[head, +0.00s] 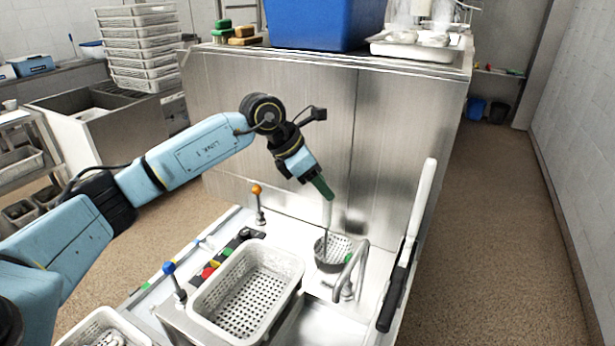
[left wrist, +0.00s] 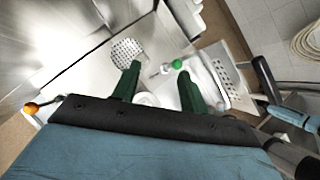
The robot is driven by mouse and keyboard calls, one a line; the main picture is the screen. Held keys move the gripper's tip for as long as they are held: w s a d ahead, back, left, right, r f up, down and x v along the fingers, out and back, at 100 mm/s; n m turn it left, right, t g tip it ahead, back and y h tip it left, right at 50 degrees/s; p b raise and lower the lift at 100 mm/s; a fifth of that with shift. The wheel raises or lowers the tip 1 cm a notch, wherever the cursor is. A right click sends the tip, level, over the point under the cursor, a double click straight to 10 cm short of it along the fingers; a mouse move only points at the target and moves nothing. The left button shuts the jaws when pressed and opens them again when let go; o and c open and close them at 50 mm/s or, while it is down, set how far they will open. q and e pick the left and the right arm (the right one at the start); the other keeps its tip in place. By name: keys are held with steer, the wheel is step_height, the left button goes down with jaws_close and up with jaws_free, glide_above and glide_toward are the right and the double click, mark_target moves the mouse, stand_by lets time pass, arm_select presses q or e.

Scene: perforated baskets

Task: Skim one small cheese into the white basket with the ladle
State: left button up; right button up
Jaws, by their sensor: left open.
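My left gripper (head: 322,189) is open above the far part of the white worktop, its green fingers pointing down. The fingers show apart in the left wrist view (left wrist: 159,88). A grey perforated bowl (head: 333,250), which looks like the ladle's, sits below the gripper; it also shows beyond the fingers in the left wrist view (left wrist: 127,50). I cannot tell whether the pale upright piece under the fingers is its handle. The white basket (head: 297,296) stands nearer, left of the bowl, and looks empty. I cannot make out a small cheese for certain. My right gripper is not in view.
A curved metal tap (head: 352,268) stands right of the bowl. A long white tool with a black handle (head: 397,292) stands at the right edge. An orange-knobbed lever (head: 259,203) and a blue-knobbed lever (head: 173,278) rise at the left. A steel wall (head: 300,110) closes the back.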

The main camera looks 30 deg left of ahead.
mark_target(327, 203)
arm_select(q)
steer(key=shift+y, duration=0.7)
steer(key=w+f+b, duration=0.1)
steer(key=f, duration=0.1)
steer(key=w+f+b, duration=0.1)
steer(key=f+b, duration=0.1)
steer(key=f, duration=0.1)
steer(key=w+f+b, duration=0.1)
steer(key=f+b, duration=0.1)
steer(key=shift+f, duration=0.35)
steer(key=shift+w+d+f, duration=0.1)
steer(key=shift+w+f, duration=0.15)
steer(key=shift+f, duration=0.1)
jaws_close()
steer(key=shift+r, duration=0.1)
steer(key=shift+r, duration=0.1)
